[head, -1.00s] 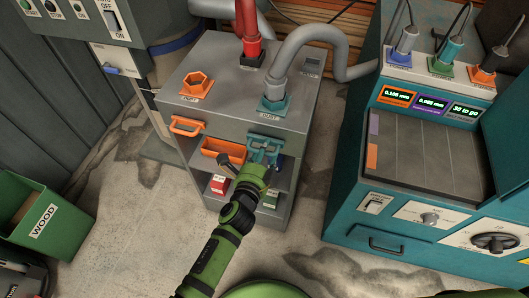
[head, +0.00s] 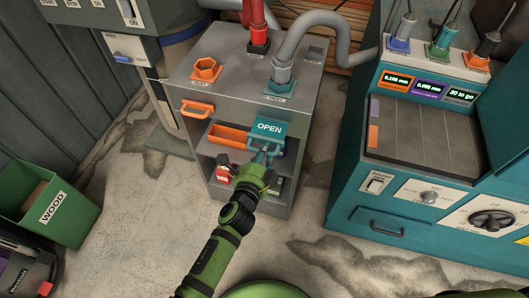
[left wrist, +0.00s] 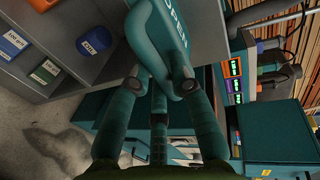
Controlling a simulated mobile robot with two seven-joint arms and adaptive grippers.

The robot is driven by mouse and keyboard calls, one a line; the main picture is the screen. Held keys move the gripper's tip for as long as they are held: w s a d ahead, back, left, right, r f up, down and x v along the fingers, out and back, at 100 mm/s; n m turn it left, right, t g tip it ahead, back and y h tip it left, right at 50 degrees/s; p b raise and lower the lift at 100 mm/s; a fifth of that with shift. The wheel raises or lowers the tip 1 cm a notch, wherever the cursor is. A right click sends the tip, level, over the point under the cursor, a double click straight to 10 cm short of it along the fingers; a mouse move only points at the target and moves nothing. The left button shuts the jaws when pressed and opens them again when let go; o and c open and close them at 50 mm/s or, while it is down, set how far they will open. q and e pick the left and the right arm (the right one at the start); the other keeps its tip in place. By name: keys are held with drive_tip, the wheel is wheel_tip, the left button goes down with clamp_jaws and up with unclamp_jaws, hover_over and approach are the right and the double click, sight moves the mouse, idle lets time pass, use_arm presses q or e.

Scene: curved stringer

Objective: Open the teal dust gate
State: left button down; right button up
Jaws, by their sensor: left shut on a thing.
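The teal dust gate (head: 268,129) is drawn out of the front of the grey cabinet (head: 235,115). Its flat top shows the word OPEN. My left gripper (head: 264,157) is shut on the gate's teal handle at its front edge. In the left wrist view, the fingers of my left gripper (left wrist: 160,82) close around the looped teal handle (left wrist: 150,40). Part of the teal gate (left wrist: 182,20) with its lettering shows beyond it. My right gripper is not in view.
An orange handle (head: 198,109) sits left of the gate on the cabinet front. An orange bin (head: 229,137) and small boxes fill the shelves below. A teal machine (head: 405,190) stands to the right, a green WOOD bin (head: 50,205) to the left.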

use_arm(q)
drive_tip(key=c, duration=1.1)
unclamp_jaws()
drive_tip(key=shift+w, duration=0.1)
drive_tip(key=shift+s, duration=0.25)
drive_tip(key=v, duration=1.1)
drive_tip(key=shift+s, duration=0.2)
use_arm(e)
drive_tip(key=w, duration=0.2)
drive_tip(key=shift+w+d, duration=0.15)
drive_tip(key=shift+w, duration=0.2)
use_arm(q)
drive_tip(key=shift+a+r, duration=0.1)
